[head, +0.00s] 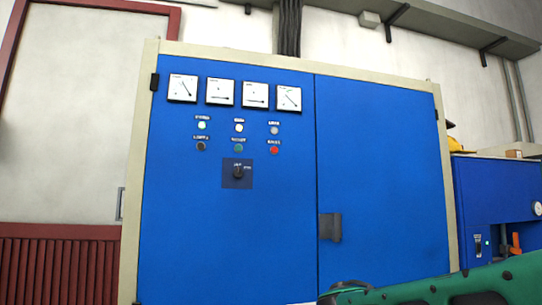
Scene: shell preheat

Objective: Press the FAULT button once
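A blue two-door control cabinet (230,240) in a cream frame stands ahead of me. Its left door carries two rows of small round lamps or buttons under small dark labels. The upper row has a pale greenish one (202,126), a whitish one (239,128) and a greyish one (274,130). The lower row has a dark one (202,146), a green one (238,148) and a red one (274,150). The labels are too small to read, so I cannot tell which is FAULT. My gripper is not in view.
Several white dial meters (220,91) sit above the lamps, and a dark rotary switch (238,173) sits below. A dark handle (330,227) projects at the door seam. A green shape crosses the bottom right; I cannot tell what it is. A blue unit (495,195) stands right.

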